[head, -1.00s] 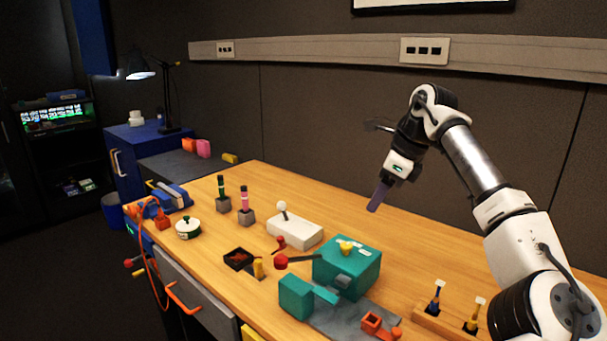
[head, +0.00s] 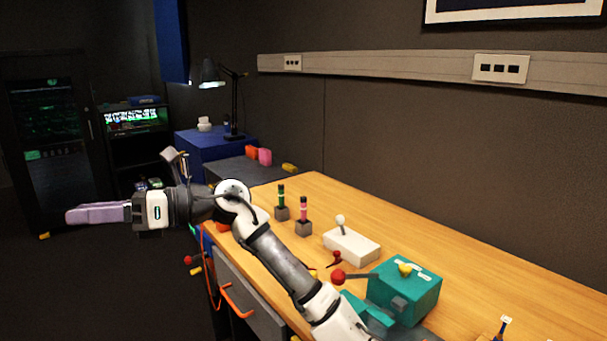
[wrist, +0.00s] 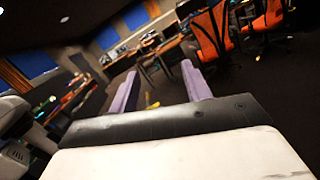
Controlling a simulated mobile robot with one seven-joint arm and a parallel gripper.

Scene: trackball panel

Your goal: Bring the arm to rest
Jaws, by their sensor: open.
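My gripper (head: 97,213) is at the left of the head view, past the bench's left end and above the dark floor. It points left, roughly level, with nothing in it. In the head view its purple fingers overlap. In the wrist view the two purple fingers (wrist: 158,92) stand apart with empty space between them. My arm reaches from the lower middle of the head view across the front of the bench and hides part of it.
The wooden bench (head: 470,285) holds a teal box (head: 405,297), a white joystick base (head: 352,247) and two upright dark-and-pink handles. A blue cabinet (head: 205,147) with a lamp stands behind. The wrist view shows orange chairs (wrist: 212,35) farther off across open floor.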

